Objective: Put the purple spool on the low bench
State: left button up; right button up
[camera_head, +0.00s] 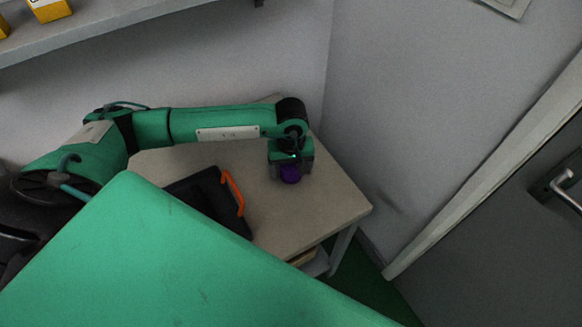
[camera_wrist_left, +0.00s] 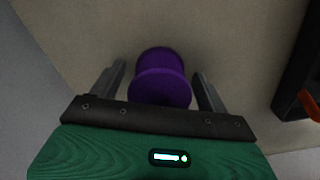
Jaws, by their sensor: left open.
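The purple spool (camera_head: 291,174) stands on the low bench (camera_head: 330,195), near its far right part. In the left wrist view the spool (camera_wrist_left: 160,77) sits between the two fingers of my left gripper (camera_wrist_left: 162,85), with a gap on each side. My left gripper (camera_head: 291,170) is open and points down over the spool, partly hiding it in the head view. My right gripper does not show.
A black case with an orange handle (camera_head: 232,190) lies on the bench left of the spool. A wall shelf (camera_head: 110,22) with yellow boxes (camera_head: 48,9) is above. Walls stand behind and right of the bench. A grey door (camera_head: 510,240) is at the right.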

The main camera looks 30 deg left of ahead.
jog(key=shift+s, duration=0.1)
pick_arm(q)
jog(key=shift+r, duration=0.2)
notch_tip(320, 180, up, 5)
jog(key=shift+b, duration=0.35)
notch_tip(320, 180, up, 2)
jog(key=shift+r, duration=0.1)
notch_tip(320, 180, up, 4)
jog(key=shift+f+b, duration=0.15)
jog(key=shift+b, duration=0.25)
jog(key=shift+r, duration=0.5)
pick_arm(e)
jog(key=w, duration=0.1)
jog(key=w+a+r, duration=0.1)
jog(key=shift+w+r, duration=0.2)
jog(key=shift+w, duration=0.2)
pick_arm(q)
jog(key=shift+f, duration=0.1)
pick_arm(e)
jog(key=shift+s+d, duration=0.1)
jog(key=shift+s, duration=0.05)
